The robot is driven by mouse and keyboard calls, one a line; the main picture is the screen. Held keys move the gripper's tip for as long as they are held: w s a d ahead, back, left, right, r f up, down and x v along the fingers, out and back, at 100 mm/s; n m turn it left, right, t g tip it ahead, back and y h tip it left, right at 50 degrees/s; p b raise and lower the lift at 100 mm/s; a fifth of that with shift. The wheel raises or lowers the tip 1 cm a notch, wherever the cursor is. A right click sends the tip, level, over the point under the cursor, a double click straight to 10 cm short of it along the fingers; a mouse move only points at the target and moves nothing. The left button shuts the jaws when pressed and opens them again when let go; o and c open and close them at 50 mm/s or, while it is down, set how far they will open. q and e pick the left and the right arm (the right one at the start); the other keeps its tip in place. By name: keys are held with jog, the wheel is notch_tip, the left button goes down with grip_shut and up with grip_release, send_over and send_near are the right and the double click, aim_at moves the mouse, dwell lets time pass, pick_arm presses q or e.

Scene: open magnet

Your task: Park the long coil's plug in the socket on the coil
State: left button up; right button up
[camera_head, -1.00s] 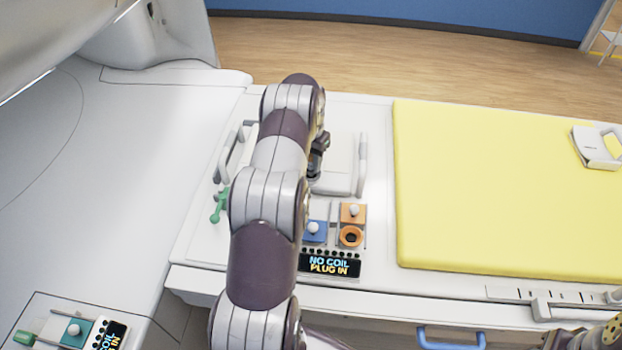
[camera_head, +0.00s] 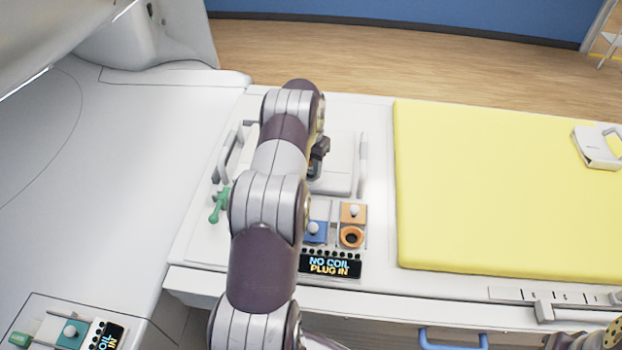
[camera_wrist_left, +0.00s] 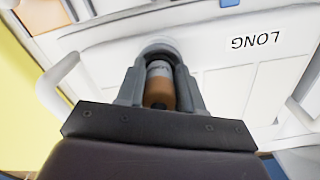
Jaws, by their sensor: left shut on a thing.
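My left gripper (camera_head: 318,158) is over the white coil (camera_head: 338,180), partly hidden behind my own arm in the head view. In the left wrist view, the gripper's fingers (camera_wrist_left: 158,85) are shut on an orange-brown plug (camera_wrist_left: 160,92) with a grey collar. The coil's white top (camera_wrist_left: 220,55) carries the word LONG, upside down in this view.
An orange socket (camera_head: 351,237), a blue lidded socket (camera_head: 315,232) and a display (camera_head: 331,265) reading "NO COIL PLUG IN" are at the table's front. A green handle (camera_head: 219,206) is left of my arm. A yellow mattress (camera_head: 500,180) covers the right side.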

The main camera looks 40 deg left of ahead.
pick_arm(q)
jog(key=shift+f, duration=0.2)
jog(key=o, duration=1.2)
jog(key=shift+c, duration=0.2)
